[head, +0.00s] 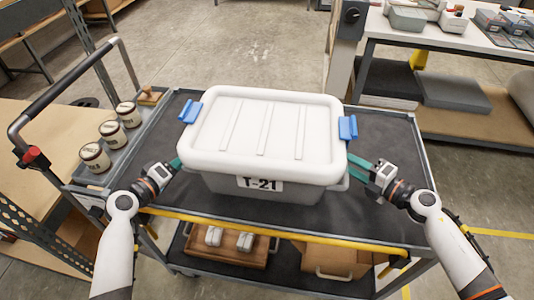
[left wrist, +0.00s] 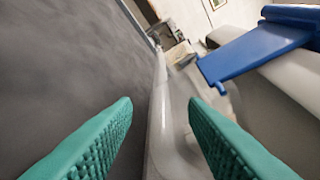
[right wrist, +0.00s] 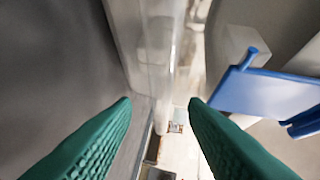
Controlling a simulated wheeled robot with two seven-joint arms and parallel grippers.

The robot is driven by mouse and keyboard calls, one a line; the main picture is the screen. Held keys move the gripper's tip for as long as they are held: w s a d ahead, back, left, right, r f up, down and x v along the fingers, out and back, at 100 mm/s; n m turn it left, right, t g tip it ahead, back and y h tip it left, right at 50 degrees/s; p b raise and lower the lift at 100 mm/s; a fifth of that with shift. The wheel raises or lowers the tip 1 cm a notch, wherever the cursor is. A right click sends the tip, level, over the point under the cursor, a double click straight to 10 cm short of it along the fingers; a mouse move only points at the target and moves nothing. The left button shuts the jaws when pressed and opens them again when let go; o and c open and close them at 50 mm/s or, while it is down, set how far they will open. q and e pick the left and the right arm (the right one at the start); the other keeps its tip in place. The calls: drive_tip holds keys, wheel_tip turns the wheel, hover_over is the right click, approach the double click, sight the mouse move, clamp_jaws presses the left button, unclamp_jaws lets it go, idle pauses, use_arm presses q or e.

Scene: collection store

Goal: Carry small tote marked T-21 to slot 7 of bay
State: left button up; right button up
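The small tote marked T-21 (head: 259,185) is grey with a white lid (head: 262,130) and blue latches at both ends. It stands upright on the dark top deck of a cart. My left gripper (head: 176,163) is at the tote's left end, and my right gripper (head: 354,164) is at its right end, both below lid height. In the left wrist view the green fingers (left wrist: 160,110) are apart, with a pale tote edge or handle between or beyond them. The right wrist view shows the same with its fingers (right wrist: 160,108). I cannot tell whether they touch it.
The cart (head: 385,222) has a yellow front edge and a lower shelf with a wooden tray (head: 226,248) and a cardboard box (head: 335,258). Several labelled jars (head: 112,132) stand on the left. A workbench (head: 440,40) is at the back right. Open floor (head: 230,45) lies behind.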

use_arm(q)
drive_tip(key=shift+x, duration=1.9)
use_arm(e)
drive_tip(key=shift+x, duration=1.9)
use_arm(q)
drive_tip(key=shift+c, duration=0.2)
use_arm(e)
drive_tip(key=shift+c, duration=0.2)
use_arm(q)
clamp_jaws()
use_arm(e)
clamp_jaws()
use_arm(q)
drive_tip(key=shift+r, duration=0.25)
use_arm(e)
drive_tip(key=shift+r, duration=0.2)
